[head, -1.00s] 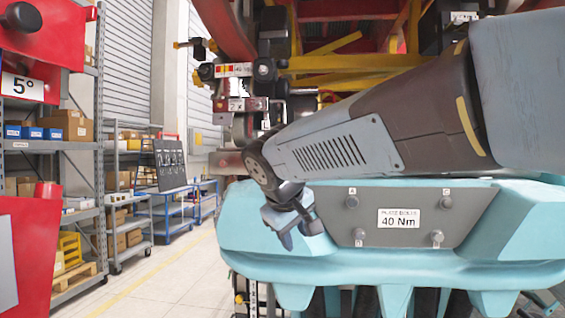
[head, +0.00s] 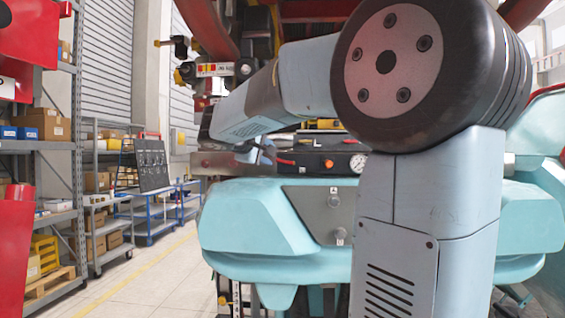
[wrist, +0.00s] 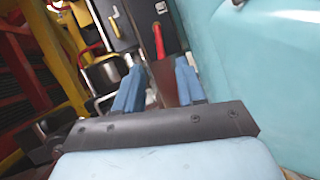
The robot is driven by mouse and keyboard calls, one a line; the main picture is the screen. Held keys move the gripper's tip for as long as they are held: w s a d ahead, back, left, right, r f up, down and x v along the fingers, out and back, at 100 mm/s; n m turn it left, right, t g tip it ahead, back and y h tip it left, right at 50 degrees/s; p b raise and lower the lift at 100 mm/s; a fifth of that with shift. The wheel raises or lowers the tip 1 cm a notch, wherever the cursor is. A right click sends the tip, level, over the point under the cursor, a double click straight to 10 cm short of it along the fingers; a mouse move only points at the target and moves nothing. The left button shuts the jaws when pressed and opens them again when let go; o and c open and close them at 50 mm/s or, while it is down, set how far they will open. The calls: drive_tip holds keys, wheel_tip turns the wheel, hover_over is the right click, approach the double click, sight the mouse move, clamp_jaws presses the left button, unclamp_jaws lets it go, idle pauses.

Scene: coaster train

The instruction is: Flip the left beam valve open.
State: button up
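A red lever (head: 285,161) sticks out of a black panel (head: 315,166) behind the teal body. In the wrist view a red handle (wrist: 158,40) stands on a dark panel beyond my fingers, probably the same lever. I cannot tell for sure that it is the left beam valve. My gripper (wrist: 158,66) is open, its two blue fingers apart and nothing clearly held between them. The red handle shows just past the gap, apart from the fingertips as far as I can tell. In the head view my gripper (head: 263,152) is small and partly hidden beside the lever.
A round gauge (head: 358,161) sits on the black panel. A yellow handle (wrist: 113,25) is left of the red one. The teal body (wrist: 265,60) fills the wrist view's right side; red and yellow frame bars (wrist: 62,55) are at left. My arm hides much of the head view's right.

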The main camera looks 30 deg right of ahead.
sight(284, 162)
drive_tip(key=x, duration=0.9)
drive_tip(key=shift+w+d+f, duration=0.1)
drive_tip(key=shift+d, duration=0.05)
clamp_jaws()
